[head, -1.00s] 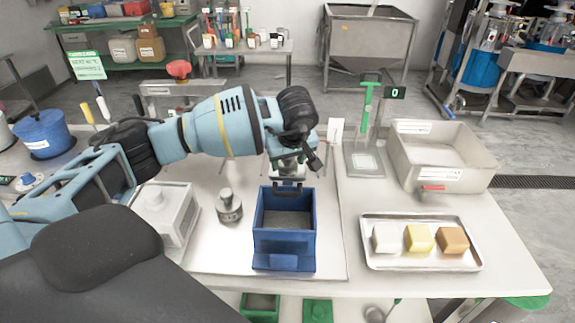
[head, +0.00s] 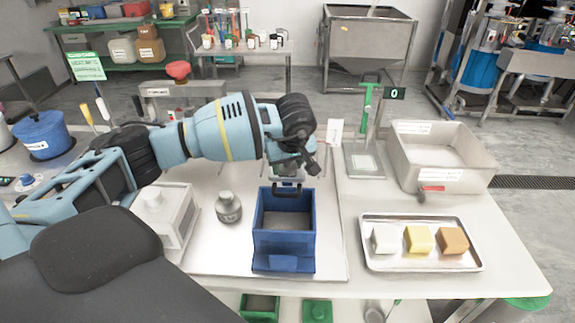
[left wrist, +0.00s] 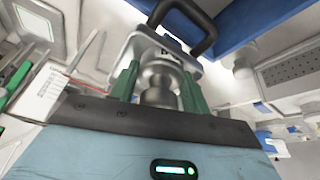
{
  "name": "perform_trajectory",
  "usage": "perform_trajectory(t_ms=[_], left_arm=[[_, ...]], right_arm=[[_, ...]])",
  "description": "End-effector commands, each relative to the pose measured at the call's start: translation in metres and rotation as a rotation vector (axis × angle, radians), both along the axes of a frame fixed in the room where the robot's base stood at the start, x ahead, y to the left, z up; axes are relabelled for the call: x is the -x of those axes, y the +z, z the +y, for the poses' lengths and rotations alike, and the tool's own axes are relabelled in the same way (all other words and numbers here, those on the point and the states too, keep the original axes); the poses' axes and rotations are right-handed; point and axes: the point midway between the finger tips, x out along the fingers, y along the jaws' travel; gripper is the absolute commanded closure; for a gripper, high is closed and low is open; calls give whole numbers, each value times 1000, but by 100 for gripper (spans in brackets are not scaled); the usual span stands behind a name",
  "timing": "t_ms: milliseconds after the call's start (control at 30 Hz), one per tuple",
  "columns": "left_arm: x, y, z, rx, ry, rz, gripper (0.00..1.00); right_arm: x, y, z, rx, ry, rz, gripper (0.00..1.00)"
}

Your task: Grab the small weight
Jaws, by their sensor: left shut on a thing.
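My left gripper (left wrist: 158,88) shows two green fingers in the left wrist view. They are shut around a small shiny metal weight (left wrist: 160,75) with a rounded knob. In the head view the left gripper (head: 285,172) is just behind the blue open box, and the wrist hides most of it and the weight. A larger grey weight (head: 228,209) with a knob stands upright on the table, left of the blue box and apart from the gripper. My right gripper is not in view.
A white device (head: 165,215) stands at left. A metal tray (head: 420,264) with three blocks, a scale (head: 363,161) and a grey bin (head: 440,157) are at right.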

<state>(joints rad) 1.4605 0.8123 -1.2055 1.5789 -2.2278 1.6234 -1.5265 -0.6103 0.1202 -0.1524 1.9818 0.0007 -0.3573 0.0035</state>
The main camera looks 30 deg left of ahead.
Motion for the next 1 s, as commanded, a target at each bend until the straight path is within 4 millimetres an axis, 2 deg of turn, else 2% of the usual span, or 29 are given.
perform_trajectory(t_ms=[167,300,800,1000], left_arm=[[-1,15,0,1,0,-6,93],[-2,39,0,1,0,-7,93],[101,45,-18,0,-3,-3,93],[133,48,-24,-1,-3,-3,93]], right_arm=[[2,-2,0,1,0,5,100],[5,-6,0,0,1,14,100],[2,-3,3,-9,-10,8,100],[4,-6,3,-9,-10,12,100]])
